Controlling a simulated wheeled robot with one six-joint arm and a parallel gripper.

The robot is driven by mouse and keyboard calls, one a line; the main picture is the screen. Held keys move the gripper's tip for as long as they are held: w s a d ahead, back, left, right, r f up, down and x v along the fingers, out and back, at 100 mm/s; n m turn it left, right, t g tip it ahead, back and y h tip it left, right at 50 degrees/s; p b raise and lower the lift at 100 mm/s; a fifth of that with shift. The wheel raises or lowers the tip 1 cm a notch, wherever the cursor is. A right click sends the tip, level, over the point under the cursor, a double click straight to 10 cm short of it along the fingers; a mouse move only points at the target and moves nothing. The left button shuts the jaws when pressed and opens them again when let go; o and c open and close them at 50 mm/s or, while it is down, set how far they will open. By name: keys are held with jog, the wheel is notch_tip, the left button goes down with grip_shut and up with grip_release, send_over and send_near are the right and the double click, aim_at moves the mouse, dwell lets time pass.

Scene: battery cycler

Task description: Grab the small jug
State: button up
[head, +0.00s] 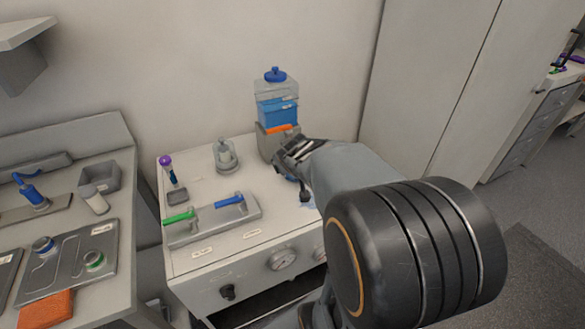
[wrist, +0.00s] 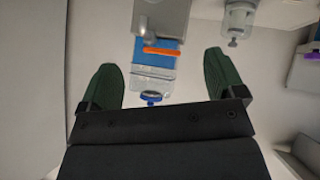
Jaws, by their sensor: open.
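A clear jug-like container (head: 277,108) with blue contents and a blue knobbed lid stands on a grey holder with an orange strip, at the back of the white bench. It is the closest match to the small jug. In the wrist view the same container (wrist: 153,72) appears upside down, its blue lid toward me. My gripper (head: 286,152) is beside the holder's lower right in the head view. In the wrist view my gripper (wrist: 160,60) is open, its dark green fingers on either side of the container in the picture, with nothing held. I cannot tell how far away the container is.
A small glass vessel (head: 226,156) stands left of the holder. A grey plate (head: 240,214) with green and blue handles and a purple-capped tube (head: 168,168) are farther left. A wall is close behind; a tall cabinet (head: 425,75) stands to the right.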

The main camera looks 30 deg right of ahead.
jog(key=shift+o, duration=0.7)
jog(key=w+d+f+t, duration=0.1)
jog(key=w+d, duration=0.1)
jog(key=d, duration=0.3)
jog(key=shift+w+d+n, duration=0.3)
jog(key=shift+w, duration=0.05)
jog(key=shift+o, duration=0.2)
jog(key=w+d+f+n+t+y, duration=0.1)
jog(key=d+f+t, duration=0.1)
jog(key=d, duration=0.3)
jog(key=shift+w+d+f+y, duration=0.3)
jog(key=shift+f+y, duration=0.1)
jog(key=shift+f, duration=0.1)
jog(key=s+d+f+n+t+y, duration=0.1)
jog(key=s+d+f+n+y, duration=0.15)
jog(key=f+y, duration=0.3)
jog(key=shift+f+x, duration=0.1)
jog(key=shift+x, duration=3.05)
jog(key=shift+f+x, duration=0.15)
jog(key=shift+x, duration=3)
jog(key=shift+s, duration=0.1)
jog(key=c, duration=1)
jog(key=shift+d+t, duration=0.1)
jog(key=shift+t, duration=0.2)
jog(key=shift+c, duration=0.5)
